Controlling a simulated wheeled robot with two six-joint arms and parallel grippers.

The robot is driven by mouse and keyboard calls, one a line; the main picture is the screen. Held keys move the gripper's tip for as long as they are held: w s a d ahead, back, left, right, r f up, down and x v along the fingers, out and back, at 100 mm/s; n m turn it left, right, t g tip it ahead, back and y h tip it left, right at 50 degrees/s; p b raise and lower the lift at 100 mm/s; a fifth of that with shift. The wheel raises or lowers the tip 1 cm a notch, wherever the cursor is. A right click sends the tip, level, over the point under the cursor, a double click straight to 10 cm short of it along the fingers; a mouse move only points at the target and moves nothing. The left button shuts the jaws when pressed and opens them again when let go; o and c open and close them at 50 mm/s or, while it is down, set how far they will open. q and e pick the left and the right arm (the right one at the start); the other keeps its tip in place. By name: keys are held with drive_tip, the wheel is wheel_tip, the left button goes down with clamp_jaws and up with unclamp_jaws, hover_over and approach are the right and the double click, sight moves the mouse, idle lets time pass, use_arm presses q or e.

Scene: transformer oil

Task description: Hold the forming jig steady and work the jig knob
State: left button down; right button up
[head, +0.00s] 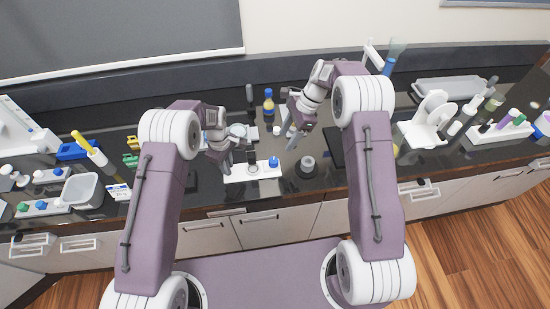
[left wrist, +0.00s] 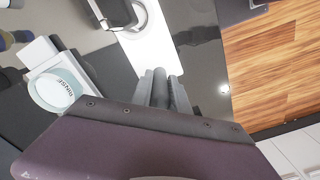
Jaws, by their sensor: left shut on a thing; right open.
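The forming jig, which I take to be the white plate (head: 240,178) with a dark block and a ring on it, lies on the black bench in front of me. A blue knob (head: 273,161) stands at its right end. My left gripper (head: 227,168) is at the jig's left end. In the left wrist view its fingers (left wrist: 165,88) are shut at the end of the white plate (left wrist: 147,55), partly hiding it. A metal bracket on the plate is cut off at the top there. My right gripper (head: 290,146) is open and empty, above the bench beyond the knob and apart from it.
A dark round cup (head: 307,164) stands right of the jig. A dish marked RINSE (left wrist: 55,90) is near my left gripper. A bottle with a blue cap (head: 268,103) stands behind.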

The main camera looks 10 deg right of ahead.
sight(274, 160)
drive_tip(key=x, duration=1.2)
drive_tip(key=shift+d, duration=0.1)
clamp_jaws()
